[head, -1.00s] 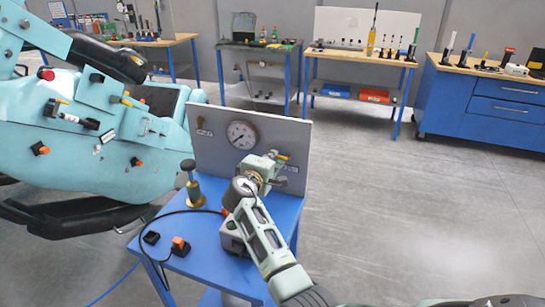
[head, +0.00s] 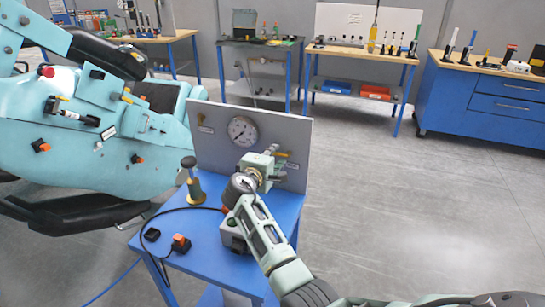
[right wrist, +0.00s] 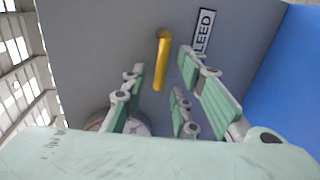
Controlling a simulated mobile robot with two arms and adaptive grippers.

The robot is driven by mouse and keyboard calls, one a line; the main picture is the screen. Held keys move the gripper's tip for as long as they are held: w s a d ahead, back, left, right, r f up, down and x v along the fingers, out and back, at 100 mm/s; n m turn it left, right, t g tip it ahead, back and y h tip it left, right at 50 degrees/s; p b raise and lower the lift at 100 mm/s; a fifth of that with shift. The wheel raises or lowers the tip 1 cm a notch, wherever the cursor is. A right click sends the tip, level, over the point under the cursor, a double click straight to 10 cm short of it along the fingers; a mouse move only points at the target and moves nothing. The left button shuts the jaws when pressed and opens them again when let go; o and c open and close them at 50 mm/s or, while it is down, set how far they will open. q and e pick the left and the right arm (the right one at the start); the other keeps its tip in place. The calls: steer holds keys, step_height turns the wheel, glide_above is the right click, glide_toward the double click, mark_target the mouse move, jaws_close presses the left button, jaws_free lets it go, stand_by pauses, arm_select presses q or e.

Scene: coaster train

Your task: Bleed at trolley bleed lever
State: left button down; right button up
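The yellow bleed lever (head: 281,154) is on the right part of the grey panel on the blue trolley (head: 205,232). In the right wrist view the lever (right wrist: 162,62) hangs from a pivot, beside a BLEED label (right wrist: 203,30). My right gripper (head: 271,154) is in front of the panel, close to the lever and partly covering it. In the wrist view my right gripper (right wrist: 160,80) has its fingers apart, with the lever showing in the gap between them; contact is not visible. My left gripper is not in view.
A round gauge (head: 242,131) is on the panel left of my gripper. A brass fitting with a dark knob (head: 194,184), a cable and an orange switch (head: 180,243) are on the trolley. A teal train car (head: 85,150) stands left. Floor to the right is clear.

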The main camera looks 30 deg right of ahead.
steer(key=shift+a, duration=0.1)
steer(key=v, duration=0.7)
steer(key=shift+s+a, duration=0.15)
steer(key=shift+a, duration=0.05)
stand_by(0.4)
